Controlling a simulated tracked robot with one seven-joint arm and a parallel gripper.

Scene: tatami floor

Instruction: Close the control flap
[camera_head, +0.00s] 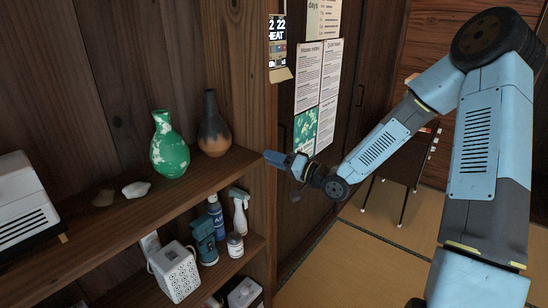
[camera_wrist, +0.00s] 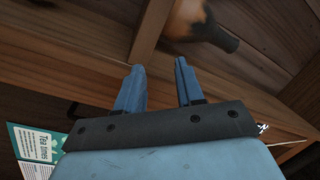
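A wall control panel (camera_head: 277,40) with a dark display reading "22" and "HEAT" is mounted on the wooden post in the head view. Its control flap (camera_head: 281,75) is a pale piece sticking out at the panel's lower edge, and looks folded down open. My gripper (camera_head: 272,158) is well below the flap, beside the post near shelf height. In the wrist view my gripper (camera_wrist: 159,66) has its two blue fingers apart with nothing between them. The panel and flap are not in the wrist view.
A shelf (camera_head: 120,215) at left holds a green vase (camera_head: 169,147), a brown vase (camera_head: 214,125) and stones. Bottles and a white basket (camera_head: 175,272) stand below. Posters (camera_head: 316,75) hang right of the panel. A small table (camera_head: 405,160) stands behind my arm.

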